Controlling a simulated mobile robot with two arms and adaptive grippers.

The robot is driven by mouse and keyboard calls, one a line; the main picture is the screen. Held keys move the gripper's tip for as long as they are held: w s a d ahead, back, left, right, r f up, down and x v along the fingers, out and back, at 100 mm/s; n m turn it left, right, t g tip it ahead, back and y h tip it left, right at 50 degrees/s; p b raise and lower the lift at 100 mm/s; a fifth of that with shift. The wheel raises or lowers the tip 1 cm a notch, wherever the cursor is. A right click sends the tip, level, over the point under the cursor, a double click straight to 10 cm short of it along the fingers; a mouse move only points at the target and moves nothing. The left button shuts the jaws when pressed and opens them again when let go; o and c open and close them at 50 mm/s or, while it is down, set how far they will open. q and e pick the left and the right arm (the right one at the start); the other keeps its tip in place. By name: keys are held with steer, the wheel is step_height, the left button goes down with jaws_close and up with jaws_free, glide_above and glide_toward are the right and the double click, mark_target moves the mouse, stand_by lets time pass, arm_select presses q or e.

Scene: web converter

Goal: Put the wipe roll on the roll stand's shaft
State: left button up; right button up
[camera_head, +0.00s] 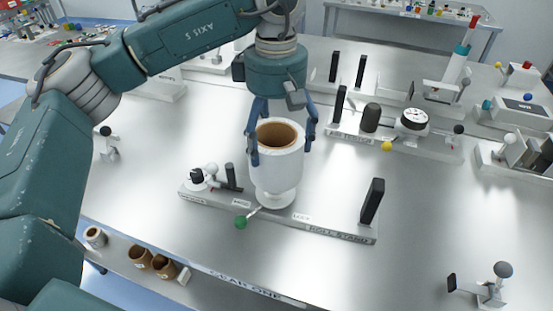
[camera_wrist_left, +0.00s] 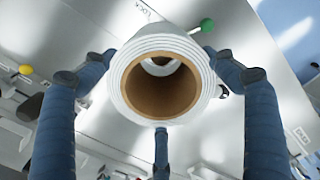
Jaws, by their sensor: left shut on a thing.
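The wipe roll (camera_head: 277,172) is a white cylinder with a brown core, held nearly upright. My left gripper (camera_head: 281,150) is shut on it, its blue fingers around the sides. The wrist view shows the roll (camera_wrist_left: 200,75) end-on between the gripper's fingers (camera_wrist_left: 160,100), with something pale visible through the core. The roll stand (camera_head: 335,229) is a long grey base below, with a pale round hub under the roll. The shaft itself is hidden by the roll, so I cannot tell whether the roll is around it or above it. My right gripper is not in view.
A green-knobbed lever (camera_head: 241,222) projects at the stand's front. A black upright plate (camera_head: 372,201) stands at its right end, and small black posts at its left. A dial gauge (camera_head: 414,119) sits on a fixture behind. The front right table is mostly clear.

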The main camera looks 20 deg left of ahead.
arm_select(q)
step_height(320, 180, down, 2)
steer(key=shift+a+f, duration=0.1)
steer(key=shift+f, duration=0.05)
step_height(320, 180, down, 3)
steer(key=shift+f+p, duration=0.15)
steer(key=shift+p, duration=0.4)
steer(key=shift+f, duration=0.3)
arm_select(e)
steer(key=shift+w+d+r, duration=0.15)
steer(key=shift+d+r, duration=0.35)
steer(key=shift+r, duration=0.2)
arm_select(q)
steer(key=shift+f, duration=0.1)
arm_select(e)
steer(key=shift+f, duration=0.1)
arm_select(q)
steer(key=shift+f+b, duration=0.1)
steer(key=shift+b, duration=0.2)
steer(key=o, duration=1.2)
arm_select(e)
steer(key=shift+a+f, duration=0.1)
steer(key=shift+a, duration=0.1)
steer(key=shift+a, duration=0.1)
